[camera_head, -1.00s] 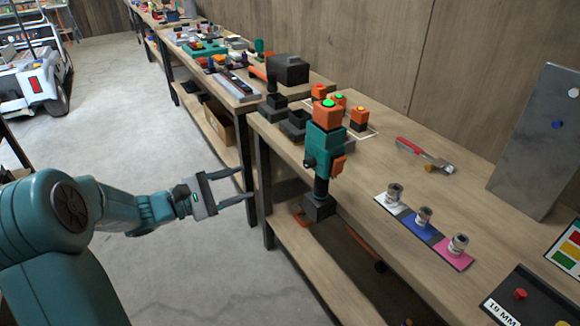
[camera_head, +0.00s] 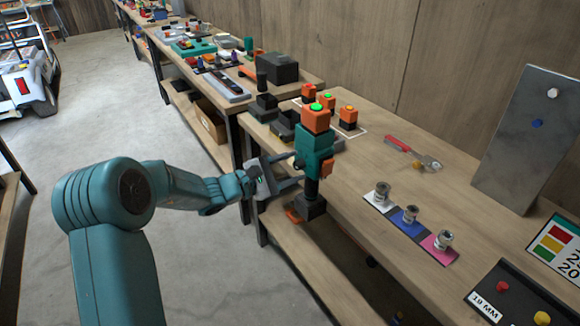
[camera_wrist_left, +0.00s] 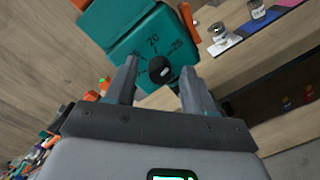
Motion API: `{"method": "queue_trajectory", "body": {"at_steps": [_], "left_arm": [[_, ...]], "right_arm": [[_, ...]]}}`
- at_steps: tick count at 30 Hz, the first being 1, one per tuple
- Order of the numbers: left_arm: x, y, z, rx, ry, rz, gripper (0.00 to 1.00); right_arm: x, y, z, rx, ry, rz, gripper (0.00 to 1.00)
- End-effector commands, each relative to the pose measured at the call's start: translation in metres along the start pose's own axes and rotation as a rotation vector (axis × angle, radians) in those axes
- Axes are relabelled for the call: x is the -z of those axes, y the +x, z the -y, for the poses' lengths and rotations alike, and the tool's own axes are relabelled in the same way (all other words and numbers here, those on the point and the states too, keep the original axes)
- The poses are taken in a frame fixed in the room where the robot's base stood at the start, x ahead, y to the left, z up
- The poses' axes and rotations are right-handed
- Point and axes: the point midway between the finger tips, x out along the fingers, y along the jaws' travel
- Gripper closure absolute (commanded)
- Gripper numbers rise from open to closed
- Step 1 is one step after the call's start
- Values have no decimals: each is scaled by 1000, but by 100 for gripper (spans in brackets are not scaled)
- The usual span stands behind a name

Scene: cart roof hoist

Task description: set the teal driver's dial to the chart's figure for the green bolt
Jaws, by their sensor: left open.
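The teal driver (camera_head: 314,148) stands upright at the bench's front edge, with an orange battery on top and a black foot below. In the left wrist view its teal face (camera_wrist_left: 130,38) carries a black dial (camera_wrist_left: 160,68) with a white mark. The figures 20 and 25 show beside it; another is partly hidden by a finger. I cannot tell the setting exactly. My left gripper (camera_head: 296,172) is open, its fingers (camera_wrist_left: 159,72) on either side of the dial. The chart (camera_head: 556,250) has red, yellow and green rows; its figures are cut off by the frame edge. My right gripper is out of view.
A grey plate (camera_head: 525,140) with coloured knobs stands at the right. A black box (camera_head: 520,296) labelled in MM is at lower right.

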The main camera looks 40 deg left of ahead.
Motion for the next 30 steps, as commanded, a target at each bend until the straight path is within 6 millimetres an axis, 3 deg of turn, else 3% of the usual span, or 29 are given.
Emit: {"method": "queue_trajectory", "body": {"at_steps": [4, 9, 20, 30], "left_arm": [[0, 0, 0, 0, 0, 0, 50], [0, 0, 0, 0, 0, 0, 100], [1, -1, 1, -1, -48, 2, 100], [1, -1, 1, -13, -285, 11, 100]], "right_arm": [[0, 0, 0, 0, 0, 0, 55], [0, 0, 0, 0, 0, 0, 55], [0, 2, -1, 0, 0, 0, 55], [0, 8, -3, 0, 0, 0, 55]]}}
